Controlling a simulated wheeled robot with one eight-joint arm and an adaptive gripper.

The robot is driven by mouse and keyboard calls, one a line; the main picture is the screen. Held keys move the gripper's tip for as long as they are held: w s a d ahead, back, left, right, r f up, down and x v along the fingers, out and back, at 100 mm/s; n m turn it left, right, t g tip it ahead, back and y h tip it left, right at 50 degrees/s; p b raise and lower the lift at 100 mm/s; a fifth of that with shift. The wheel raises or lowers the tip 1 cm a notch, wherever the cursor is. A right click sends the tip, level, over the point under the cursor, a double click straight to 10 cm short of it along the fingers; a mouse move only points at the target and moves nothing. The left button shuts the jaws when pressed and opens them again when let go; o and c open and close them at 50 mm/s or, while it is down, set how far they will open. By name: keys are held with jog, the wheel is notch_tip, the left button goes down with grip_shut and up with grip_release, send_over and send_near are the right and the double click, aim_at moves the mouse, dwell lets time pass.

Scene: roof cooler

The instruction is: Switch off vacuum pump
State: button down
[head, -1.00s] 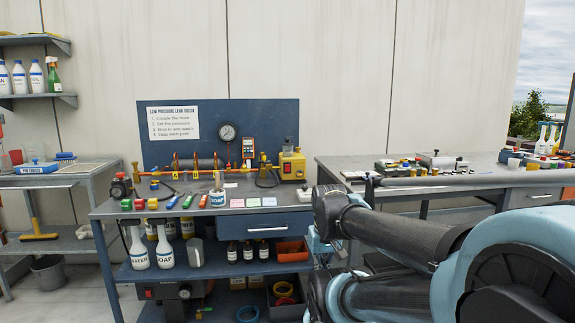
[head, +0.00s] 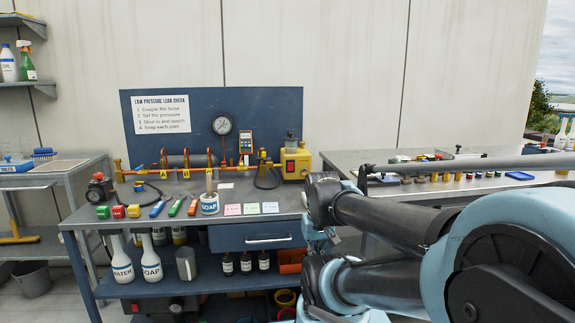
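A yellow boxy unit with a dark top (head: 295,162), which looks like the vacuum pump, stands at the back right of the grey bench (head: 160,217). A small red spot shows on its front. A dark hose loops beside it on the left. Whether it is running cannot be seen. My folded arm fills the lower right of the head view, in front of the bench's right end. I cannot make out my gripper's fingers, and nothing of mine touches the yellow unit.
A blue backboard (head: 262,115) holds a gauge (head: 222,125) and a handheld meter (head: 245,142). A soap pot (head: 209,204), coloured blocks and cards lie along the bench front. A second table (head: 345,160) with small items stands to the right. Bottles fill the lower shelf.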

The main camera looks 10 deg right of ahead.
aim_at(291, 167)
jog(key=w+r+n+t, duration=0.1)
jog(key=w+r+n, duration=0.5)
jog(key=w, duration=0.6)
jog(key=w+a+r+n+t, duration=0.1)
jog(key=w+r+n, duration=0.5)
jog(key=w+r, duration=0.4)
jog(key=w+r+n, duration=0.5)
jog(key=w+r, duration=0.4)
jog(key=w, duration=0.5)
jog(key=shift+a+n+t, duration=0.15)
jog(key=shift+n+t, duration=0.25)
jog(key=w+f, duration=0.8)
jog(key=shift+f, duration=0.35)
